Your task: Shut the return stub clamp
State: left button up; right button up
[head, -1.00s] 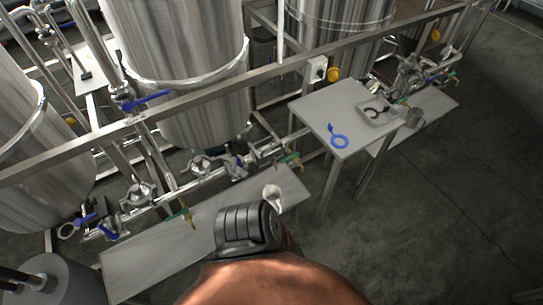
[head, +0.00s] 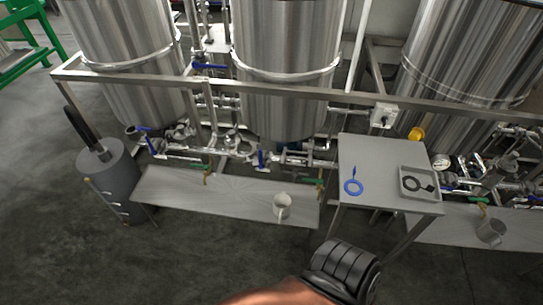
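Pipework with metal clamps and valves runs low in front of the tanks. A round open pipe end (head: 130,131) shows at its left end beside a blue handle (head: 144,129). More fittings (head: 238,146) sit below the middle tank. I cannot tell which fitting is the return stub clamp, or whether it is open; the parts are too small. A copper and black arm part of mine (head: 345,268) comes up from the bottom edge. No gripper fingers show in the head view.
A grey cylinder (head: 110,185) stands at left. The front floor is clear.

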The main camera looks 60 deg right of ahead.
aim_at(253, 152)
jog(key=z, duration=1.45)
